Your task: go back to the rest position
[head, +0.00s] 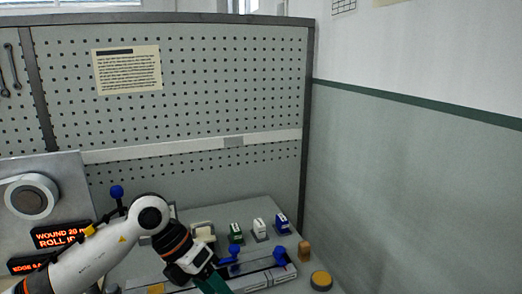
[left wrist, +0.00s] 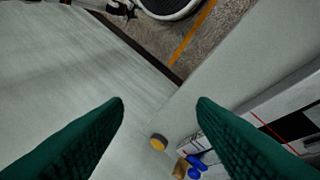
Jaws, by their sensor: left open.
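My left gripper (left wrist: 160,103) is open in the left wrist view, with its two green fingers wide apart and nothing between them. In the head view my left arm comes in from the left and bends down over the bench. A green finger of its gripper (head: 214,285) shows at the bottom edge, in front of the long rail fixture (head: 258,279); the fingertips are cut off or hidden there. My right gripper is not in either view.
A winding machine (head: 68,180) with red displays stands at left. Green (head: 236,233), white (head: 260,228) and blue (head: 282,224) blocks stand behind the rail. A wooden peg (head: 304,251) and yellow button (head: 321,281) are at right. A pegboard (head: 200,100) closes the back.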

